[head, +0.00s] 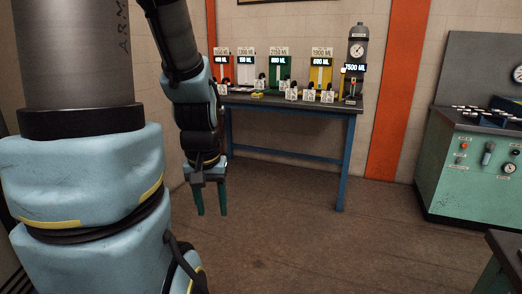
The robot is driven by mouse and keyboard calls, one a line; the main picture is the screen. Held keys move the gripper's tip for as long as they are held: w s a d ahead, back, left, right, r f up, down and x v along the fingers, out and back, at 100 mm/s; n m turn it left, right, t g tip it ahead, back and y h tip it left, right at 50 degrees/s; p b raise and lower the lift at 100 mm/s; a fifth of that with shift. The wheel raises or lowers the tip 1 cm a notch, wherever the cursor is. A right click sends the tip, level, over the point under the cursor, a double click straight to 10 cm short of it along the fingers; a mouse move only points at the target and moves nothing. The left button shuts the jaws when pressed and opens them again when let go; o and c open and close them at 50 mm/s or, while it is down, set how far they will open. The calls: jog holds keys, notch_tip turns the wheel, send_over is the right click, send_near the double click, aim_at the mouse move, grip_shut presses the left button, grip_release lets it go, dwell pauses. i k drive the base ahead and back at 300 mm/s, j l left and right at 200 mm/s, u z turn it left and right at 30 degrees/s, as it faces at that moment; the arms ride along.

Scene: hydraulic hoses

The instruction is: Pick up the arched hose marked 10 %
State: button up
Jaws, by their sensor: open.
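Several small dark arched hoses with white tags stand along the front of the far table, one of them by the green container (283,85). The tags are too small to read, so I cannot tell which hose is marked 10 %. My gripper (212,211) hangs pointing down in front of the table's left end, with its two green fingers apart and nothing between them. It is well apart from the hoses.
The dark-topped table (290,103) on blue legs carries coloured containers with ML displays, a grey cylinder (357,50) with a gauge and a small yellow object (257,95). A green console (470,165) stands at right. A dark bench corner (508,250) is at lower right. Floor between is clear.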

aim_at(284, 84)
jog(key=i+l+z, duration=0.35)
jog(key=i, duration=0.55)
jog(key=i+z, duration=0.35)
jog(key=i, duration=0.6)
jog(key=i+l+u, duration=0.1)
jog(key=i+u, duration=0.3)
jog(key=i, duration=0.15)
jog(key=i+l+u, duration=0.8)
jog(key=i, duration=0.15)
